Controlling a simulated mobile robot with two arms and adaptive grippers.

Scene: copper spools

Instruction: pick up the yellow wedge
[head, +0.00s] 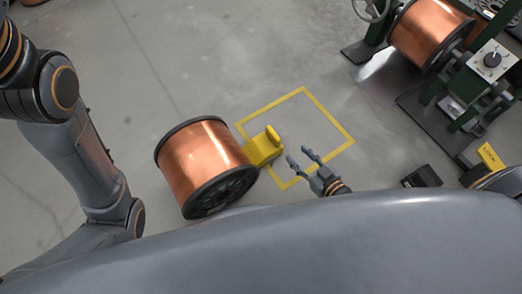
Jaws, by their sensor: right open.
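The yellow wedge (264,147) lies on the floor against the right side of a large copper spool (199,165), with an upright rounded tab at its right end. It sits over the left edge of a yellow taped square. My right gripper (306,156) is open and empty, a little to the right of the wedge and apart from it, with its fingers pointing toward the upper left. My left arm shows at the left, but its gripper is not in view.
The yellow taped square (327,112) on the concrete floor is mostly clear. A green machine holding another copper spool (430,32) stands at the upper right. A black block (422,177) and a second yellow piece (490,156) are at the right. Open floor lies above the spool.

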